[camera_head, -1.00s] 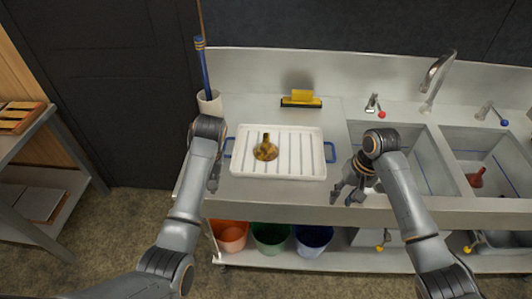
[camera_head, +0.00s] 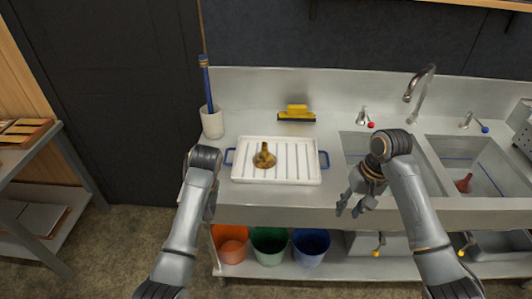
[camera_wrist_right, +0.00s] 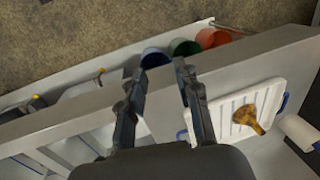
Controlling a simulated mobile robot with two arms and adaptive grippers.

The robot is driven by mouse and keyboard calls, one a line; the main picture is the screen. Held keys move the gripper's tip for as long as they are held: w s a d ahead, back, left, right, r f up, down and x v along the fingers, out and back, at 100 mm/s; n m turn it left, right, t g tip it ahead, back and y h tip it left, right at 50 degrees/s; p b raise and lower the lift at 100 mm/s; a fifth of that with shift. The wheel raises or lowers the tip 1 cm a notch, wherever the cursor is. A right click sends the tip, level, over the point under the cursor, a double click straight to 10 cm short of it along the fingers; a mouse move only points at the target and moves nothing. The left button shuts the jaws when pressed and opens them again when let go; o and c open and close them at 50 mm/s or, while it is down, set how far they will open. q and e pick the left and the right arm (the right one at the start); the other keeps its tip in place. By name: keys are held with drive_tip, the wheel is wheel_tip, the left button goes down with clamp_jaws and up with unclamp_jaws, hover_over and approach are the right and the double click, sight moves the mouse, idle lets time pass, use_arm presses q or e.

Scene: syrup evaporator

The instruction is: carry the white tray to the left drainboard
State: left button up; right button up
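The white tray (camera_head: 251,178) with ribbed inside and blue side handles lies flat on the left drainboard (camera_head: 240,124), left of the sinks. A brown-yellow flask-shaped thing (camera_head: 264,157) stands in it. The tray also shows in the right wrist view (camera_wrist_right: 261,93). My right gripper (camera_head: 350,208) is open and empty in front of the sink's edge, right of the tray and apart from it; its two fingers (camera_wrist_right: 158,104) are spread in the right wrist view. My left arm reaches to the tray's left side; its gripper (camera_head: 210,209) is mostly hidden behind the wrist.
A white cup with a blue brush (camera_head: 212,122) stands behind the tray's left end, and a yellow-black brush (camera_head: 297,113) behind its middle. Two sink basins (camera_head: 469,158) lie right. Orange, green and blue buckets (camera_head: 311,247) stand on the lower shelf.

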drive_tip(key=r, duration=0.2)
drive_tip(key=d+r, duration=0.1)
drive_tip(key=r, duration=0.2)
drive_tip(key=shift+r, duration=0.1)
